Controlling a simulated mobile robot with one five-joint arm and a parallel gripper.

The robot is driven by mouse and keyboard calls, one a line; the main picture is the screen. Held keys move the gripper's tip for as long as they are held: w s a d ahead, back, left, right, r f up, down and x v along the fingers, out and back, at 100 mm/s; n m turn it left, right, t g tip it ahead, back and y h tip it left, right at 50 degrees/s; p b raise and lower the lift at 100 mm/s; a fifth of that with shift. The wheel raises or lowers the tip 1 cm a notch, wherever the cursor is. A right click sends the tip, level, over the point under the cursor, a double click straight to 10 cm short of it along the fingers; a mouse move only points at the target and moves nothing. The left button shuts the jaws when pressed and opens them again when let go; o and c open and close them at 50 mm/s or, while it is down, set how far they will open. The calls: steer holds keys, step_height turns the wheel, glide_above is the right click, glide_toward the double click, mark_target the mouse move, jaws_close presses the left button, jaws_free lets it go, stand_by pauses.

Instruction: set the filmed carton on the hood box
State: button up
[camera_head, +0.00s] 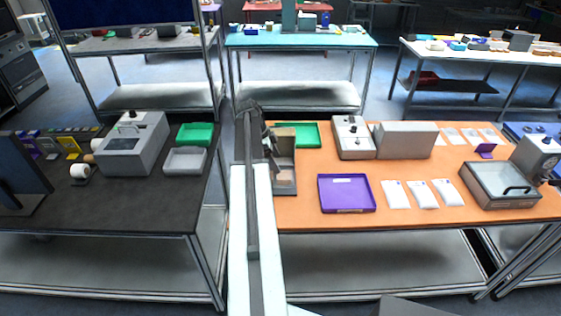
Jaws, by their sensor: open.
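A low grey box with a glassy lid and a dark handle (502,184) stands at the right end of the orange table; it looks like the hood box. Its lid appears shut, with nothing on top. I cannot clearly pick out the filmed carton. A grey, brown-topped object (284,175) stands at the table's left end, partly behind my arm, and I cannot tell what it is. My gripper (271,140) is small and dark at the end of my arm, beside that object's upper left. It is open, and I see nothing held in it.
A purple tray (346,194) and white packets (422,194) lie on the orange table (300,213). Behind them stand a grey block (406,140), a small machine (352,138) and a green tray (308,134). A dark table (150,205) at left bears a grey machine (133,145).

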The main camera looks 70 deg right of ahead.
steer(key=p+v, duration=0.2)
steer(key=v, duration=0.2)
steer(key=shift+w+r, duration=0.1)
steer(key=shift+r, duration=0.1)
steer(key=w+a+f+n+t, duration=0.1)
steer(key=w+a+n, duration=0.7)
steer(key=w+a, duration=0.55)
steer(key=w+a+n+t, duration=0.2)
steer(key=w+a+n, duration=0.75)
steer(key=a, duration=0.75)
steer(key=w+a+n, duration=0.2)
steer(key=a+n, duration=0.5)
steer(key=a, duration=1)
steer(key=w+a+n+t+y, duration=0.1)
steer(key=a+n, duration=0.6)
steer(key=a, duration=1.1)
steer(key=shift+w+a+f+y, duration=0.3)
steer(key=shift+w+a+f, duration=0.1)
steer(key=shift+w, duration=0.1)
